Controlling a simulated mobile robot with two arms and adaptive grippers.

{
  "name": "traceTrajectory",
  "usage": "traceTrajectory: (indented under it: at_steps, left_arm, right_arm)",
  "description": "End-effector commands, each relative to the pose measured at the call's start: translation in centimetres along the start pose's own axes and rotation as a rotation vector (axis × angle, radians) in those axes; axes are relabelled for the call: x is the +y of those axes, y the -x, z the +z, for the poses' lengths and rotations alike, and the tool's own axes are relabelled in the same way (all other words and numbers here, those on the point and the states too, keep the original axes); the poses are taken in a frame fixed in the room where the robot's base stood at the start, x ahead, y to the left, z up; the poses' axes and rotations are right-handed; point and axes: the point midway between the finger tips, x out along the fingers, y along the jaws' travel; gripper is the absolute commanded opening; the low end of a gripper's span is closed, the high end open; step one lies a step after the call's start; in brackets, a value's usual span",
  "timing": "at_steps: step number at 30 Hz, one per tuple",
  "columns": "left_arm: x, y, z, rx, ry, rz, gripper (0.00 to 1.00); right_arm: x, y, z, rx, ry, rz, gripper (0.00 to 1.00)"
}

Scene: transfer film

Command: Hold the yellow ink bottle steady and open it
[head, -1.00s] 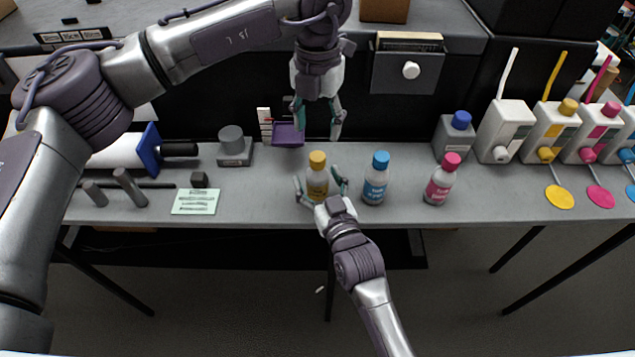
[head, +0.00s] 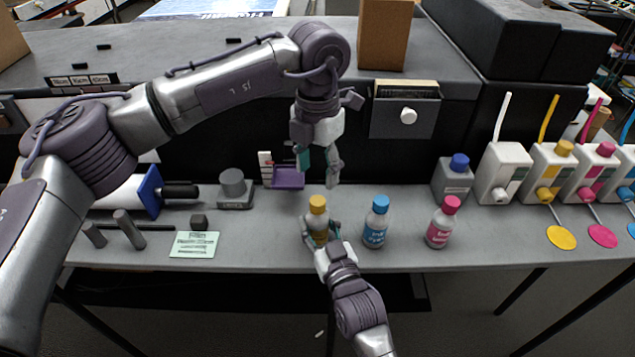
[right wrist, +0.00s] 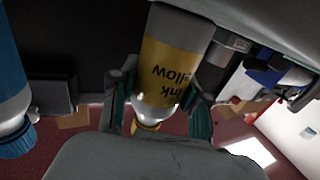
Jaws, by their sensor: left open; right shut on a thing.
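The yellow ink bottle (head: 318,225) stands upright on the grey shelf, with its yellow cap (head: 318,203) on. My right gripper (head: 322,240) is shut on the bottle's body from the front. In the right wrist view the bottle (right wrist: 172,70) sits between the two fingers, its yellow label showing and its cap (right wrist: 147,125) partly hidden behind the gripper. My left gripper (head: 319,166) is open and empty, pointing down above and slightly behind the yellow cap, apart from it.
A blue ink bottle (head: 376,222) and a pink ink bottle (head: 442,222) stand to the right. A purple tray (head: 288,178) is behind to the left. A green note (head: 194,245) lies left. White ink tanks (head: 503,172) stand at the far right.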

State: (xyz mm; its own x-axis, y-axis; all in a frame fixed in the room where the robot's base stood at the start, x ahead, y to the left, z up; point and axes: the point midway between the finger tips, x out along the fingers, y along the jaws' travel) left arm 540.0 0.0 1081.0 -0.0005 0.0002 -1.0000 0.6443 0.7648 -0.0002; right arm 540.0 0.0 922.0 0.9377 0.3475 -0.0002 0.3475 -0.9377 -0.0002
Motion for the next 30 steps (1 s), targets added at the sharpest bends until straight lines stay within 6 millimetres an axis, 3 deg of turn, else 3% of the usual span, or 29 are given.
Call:
traceTrajectory:
  at_steps: [30]
  left_arm:
    - [-0.04, 0.01, 0.01, -0.001, -2.449, 0.0, 0.57]
  right_arm:
    - [0.01, 0.01, 0.03, -0.001, 0.0, 0.0, 0.0]
